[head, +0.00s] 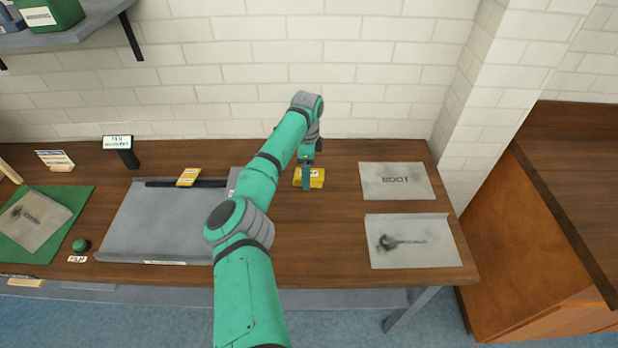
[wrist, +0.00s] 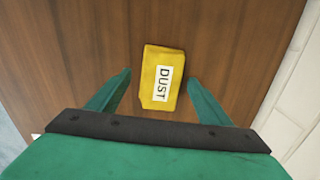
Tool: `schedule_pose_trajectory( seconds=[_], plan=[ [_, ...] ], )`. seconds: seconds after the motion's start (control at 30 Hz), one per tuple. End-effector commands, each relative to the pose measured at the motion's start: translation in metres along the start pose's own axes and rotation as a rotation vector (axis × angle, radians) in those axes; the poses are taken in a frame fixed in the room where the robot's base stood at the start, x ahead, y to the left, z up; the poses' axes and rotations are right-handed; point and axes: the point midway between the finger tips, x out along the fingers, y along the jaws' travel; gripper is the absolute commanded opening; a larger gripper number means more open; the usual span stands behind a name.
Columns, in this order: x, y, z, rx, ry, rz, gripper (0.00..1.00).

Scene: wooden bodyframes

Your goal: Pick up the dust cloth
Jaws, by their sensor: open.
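The dust cloth (head: 317,178) is a folded yellow cloth on the brown wooden bench, right of the grey tray. In the wrist view the dust cloth (wrist: 162,78) shows a white label reading "DUST" and lies between and a little beyond my two fingers. My gripper (wrist: 160,82) is open, one finger on each side of the cloth with a gap on both sides. In the head view my gripper (head: 307,178) is over the cloth and hides part of it. I cannot tell its exact height above the bench.
A grey tray (head: 160,225) with a dark bar and another yellow labelled item (head: 188,177) is to the left. Two grey sheets, one lettered (head: 397,181) and one with a dark smudge (head: 413,252), lie to the right. A white brick wall (head: 370,60) stands behind.

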Motion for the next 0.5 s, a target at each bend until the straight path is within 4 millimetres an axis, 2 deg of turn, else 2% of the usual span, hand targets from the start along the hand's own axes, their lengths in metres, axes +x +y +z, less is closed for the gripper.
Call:
schedule_pose_trajectory(
  seconds=[0.2, 0.23, 0.4, 0.5],
  plan=[
    [0.0012, -0.0001, -0.0001, 0.0, 0.0, 0.0, 0.73],
    [0.0011, -0.0001, -0.0001, 0.0, 0.0, 0.0, 0.7],
    [0.0009, -0.0002, 0.0, 0.0, 0.0, 0.0, 0.3],
    [0.0008, -0.0002, 0.0, 0.0, 0.0, -0.001, 0.28]
  ],
)
